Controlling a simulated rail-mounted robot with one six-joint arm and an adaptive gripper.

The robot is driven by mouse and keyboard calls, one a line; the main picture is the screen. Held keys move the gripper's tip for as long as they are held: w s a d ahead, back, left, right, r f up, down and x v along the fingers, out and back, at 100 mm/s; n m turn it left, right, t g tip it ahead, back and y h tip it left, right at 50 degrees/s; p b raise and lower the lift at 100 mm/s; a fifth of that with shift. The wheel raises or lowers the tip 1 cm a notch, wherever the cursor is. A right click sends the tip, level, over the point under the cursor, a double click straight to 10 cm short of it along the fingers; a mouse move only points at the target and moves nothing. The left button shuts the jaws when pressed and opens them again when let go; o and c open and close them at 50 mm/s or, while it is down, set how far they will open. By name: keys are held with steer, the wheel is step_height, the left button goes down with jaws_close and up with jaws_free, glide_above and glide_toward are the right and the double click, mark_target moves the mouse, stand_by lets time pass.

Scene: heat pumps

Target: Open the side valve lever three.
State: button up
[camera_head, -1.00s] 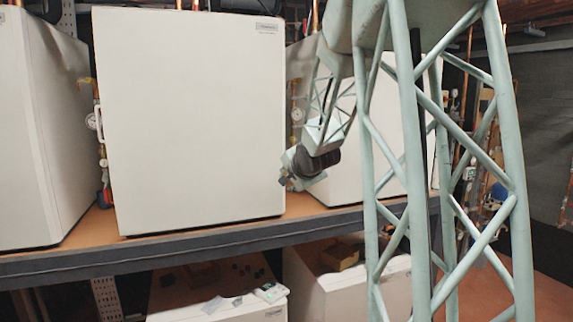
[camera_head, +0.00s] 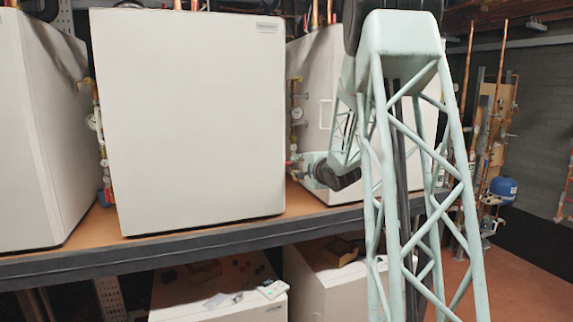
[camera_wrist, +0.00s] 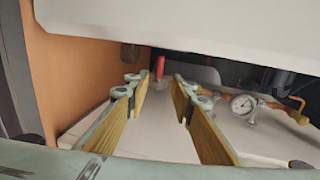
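In the wrist view my gripper (camera_wrist: 158,84) is open, its two fingers with yellowish inner faces standing apart with nothing between them. A small red part (camera_wrist: 160,67), perhaps a valve lever, shows beyond the fingertips, apart from them. A dial gauge (camera_wrist: 243,104) sits on copper pipework (camera_wrist: 285,105) to the right of the fingers. In the head view my wrist is low in front of the right heat pump (camera_head: 312,70), near its side pipework (camera_head: 295,115); my gripper's fingers are hard to make out there. I cannot tell which lever is number three.
The middle heat pump (camera_head: 190,120) stands left of my arm on a shelf with a dark front edge (camera_head: 150,254). The gap between the two pumps is narrow. More pipework (camera_head: 97,125) is left of the middle pump. A blue tank (camera_head: 503,188) is at the far right.

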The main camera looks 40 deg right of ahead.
mark_target(288, 163)
steer(key=shift+w, duration=0.15)
stand_by(0.3)
steer(key=x, duration=1.3)
steer(key=shift+w+p, duration=0.2)
steer(key=shift+p, duration=0.2)
steer(key=shift+f, duration=0.1)
steer(key=shift+c, duration=0.2)
jaws_close()
